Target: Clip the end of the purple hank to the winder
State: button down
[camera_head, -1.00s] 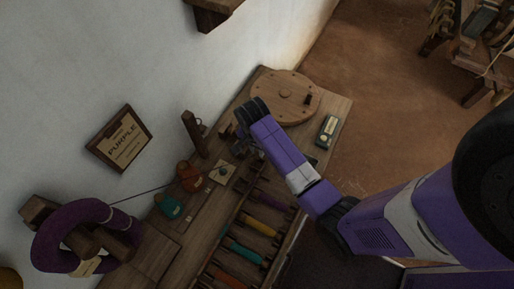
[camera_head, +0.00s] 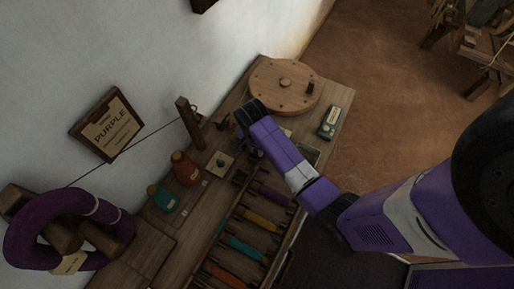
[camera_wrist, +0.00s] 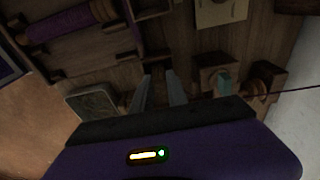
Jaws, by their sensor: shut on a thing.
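The purple hank (camera_head: 68,228) hangs on wooden pegs at the lower left. A dark thread runs from it across the label board to the top of a wooden post (camera_head: 188,122). The large round wooden wheel with a handle (camera_head: 284,86) at the back looks like part of the winder. A small block with a grey upright piece (camera_wrist: 220,80) and a wooden spool shape (camera_wrist: 262,84) show in the wrist view; the thread reaches the spool shape. My gripper (camera_wrist: 160,88) points down over the bench, beside the block, shut on the yarn end; the end itself is too dark to make out.
An orange bottle (camera_head: 184,168) and a teal bottle (camera_head: 161,198) stand near the wall. A rack of coloured bobbins (camera_head: 243,247) lies along the bench front. A small green-grey box (camera_head: 329,122) lies right of the wheel. The floor (camera_head: 395,110) beyond is open.

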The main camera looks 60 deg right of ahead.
jog(key=c, duration=1.2)
grip_release()
jog(key=shift+c, duration=0.2)
jog(key=o, duration=0.3)
jog(key=shift+o, duration=0.2)
jog(key=shift+r, duration=0.1)
notch_tip(320, 180, up, 6)
jog(key=p, duration=0.6)
jog(key=shift+r+p, duration=0.6)
jog(key=shift+r, duration=0.35)
